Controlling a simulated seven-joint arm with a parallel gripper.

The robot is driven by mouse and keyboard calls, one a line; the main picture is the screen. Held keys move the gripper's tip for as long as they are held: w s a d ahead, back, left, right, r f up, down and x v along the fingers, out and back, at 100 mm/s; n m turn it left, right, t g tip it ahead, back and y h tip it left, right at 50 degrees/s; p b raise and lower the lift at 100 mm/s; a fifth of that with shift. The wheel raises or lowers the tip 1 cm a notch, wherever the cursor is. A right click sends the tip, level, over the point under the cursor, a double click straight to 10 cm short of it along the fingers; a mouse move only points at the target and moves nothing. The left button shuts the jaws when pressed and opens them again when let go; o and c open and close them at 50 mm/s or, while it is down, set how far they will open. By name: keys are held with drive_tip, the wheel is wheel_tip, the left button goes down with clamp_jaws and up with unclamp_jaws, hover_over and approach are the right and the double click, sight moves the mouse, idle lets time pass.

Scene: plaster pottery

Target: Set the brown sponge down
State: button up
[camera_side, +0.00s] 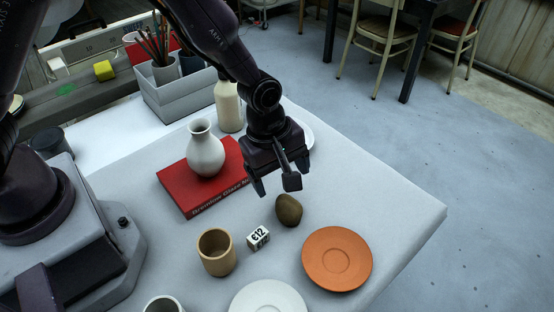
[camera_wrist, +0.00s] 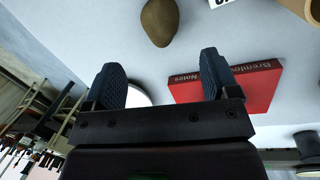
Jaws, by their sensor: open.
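The brown sponge (camera_side: 289,210) is a rounded, egg-like lump on the grey table, between the price cube and the orange saucer. It also shows in the wrist view (camera_wrist: 160,22) at the top, beyond the fingertips. My gripper (camera_side: 275,185) is above the table, a little behind and above the sponge, with its fingers spread. In the wrist view the two fingers (camera_wrist: 163,75) stand wide apart with nothing between them. The sponge appears clear of both fingers.
A white price cube (camera_side: 258,238) and a tan cup (camera_side: 216,251) stand left of the sponge. An orange saucer (camera_side: 337,282) lies to its right, a white plate (camera_side: 268,297) in front. A red book (camera_side: 180,190) bears a white vase (camera_side: 205,150). The table's right corner is bare.

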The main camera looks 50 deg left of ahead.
drive_tip(key=shift+s+a+r, duration=0.1)
drive_tip(key=shift+a+r, duration=0.05)
drive_tip(key=shift+r, duration=0.7)
drive_tip(key=shift+s+a+r, duration=0.1)
drive_tip(key=shift+r, duration=0.7)
drive_tip(key=s+a+r+m+t, duration=0.1)
drive_tip(key=s+a+r+m, duration=0.25)
drive_tip(key=r, duration=0.45)
drive_tip(key=s+a+r+m+t, duration=0.1)
drive_tip(key=s+a+r+m, duration=0.1)
drive_tip(key=a+r+m, duration=0.45)
drive_tip(key=s+a+r+m+t, duration=0.1)
drive_tip(key=s+a+r+m, duration=0.1)
drive_tip(key=s, duration=0.3)
drive_tip(key=s+a+r+m+t+y, duration=0.1)
drive_tip(key=s+a+r+m, duration=0.1)
drive_tip(key=s+r, duration=0.3)
drive_tip(key=shift+s+a+m, duration=0.2)
drive_tip(key=shift+a+m, duration=0.1)
drive_tip(key=shift+m, duration=0.4)
